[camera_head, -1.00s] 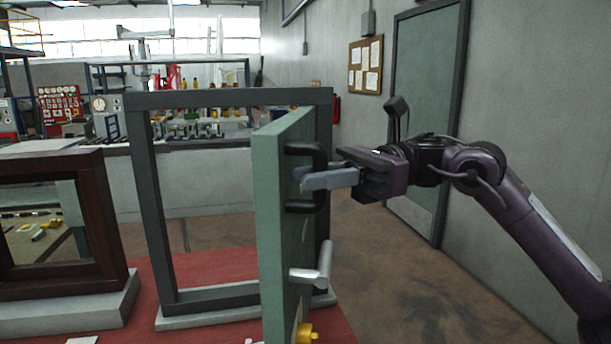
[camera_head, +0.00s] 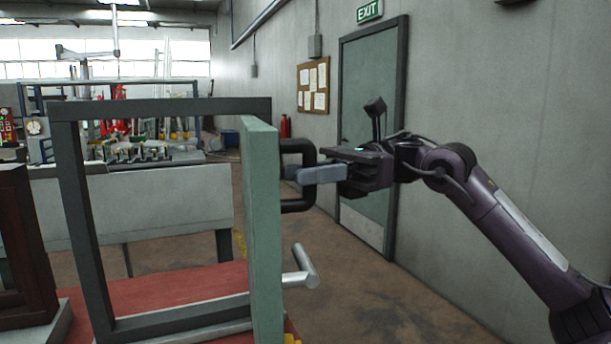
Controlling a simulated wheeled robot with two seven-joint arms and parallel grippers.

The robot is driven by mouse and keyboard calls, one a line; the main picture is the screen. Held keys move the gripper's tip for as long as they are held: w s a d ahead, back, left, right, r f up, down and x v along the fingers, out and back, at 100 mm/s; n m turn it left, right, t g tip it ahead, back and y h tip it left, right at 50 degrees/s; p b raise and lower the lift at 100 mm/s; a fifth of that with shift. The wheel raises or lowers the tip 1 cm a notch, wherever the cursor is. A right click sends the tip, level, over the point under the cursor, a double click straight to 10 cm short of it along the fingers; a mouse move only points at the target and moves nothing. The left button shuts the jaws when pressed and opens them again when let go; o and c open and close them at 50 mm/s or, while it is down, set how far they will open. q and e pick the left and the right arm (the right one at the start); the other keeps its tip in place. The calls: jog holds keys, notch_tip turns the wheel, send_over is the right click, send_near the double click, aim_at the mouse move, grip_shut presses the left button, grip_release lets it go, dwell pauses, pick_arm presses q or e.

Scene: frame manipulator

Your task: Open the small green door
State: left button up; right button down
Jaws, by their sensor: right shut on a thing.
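The small green door (camera_head: 262,225) stands swung out from its dark frame (camera_head: 83,215) and is seen almost edge-on. A black pull handle (camera_head: 297,147) and a silver lever (camera_head: 306,268) stick out from its right side. My right gripper (camera_head: 300,173) comes in from the right and is shut on the black handle. Its fingers pass through the handle's loop, and the tips are close to the door face. The door's right face is mostly hidden by the angle. My left gripper is not in view.
A dark brown window frame (camera_head: 22,235) stands at the left on the red table top (camera_head: 165,297). A grey wall with a large green exit door (camera_head: 372,130) is behind my right arm. Floor at the right is free.

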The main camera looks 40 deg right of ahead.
jog(key=c, duration=1.6)
grip_release()
jog(key=shift+c, duration=0.2)
jog(key=d, duration=0.7)
jog(key=shift+s+d, duration=0.4)
jog(key=shift+s, duration=0.05)
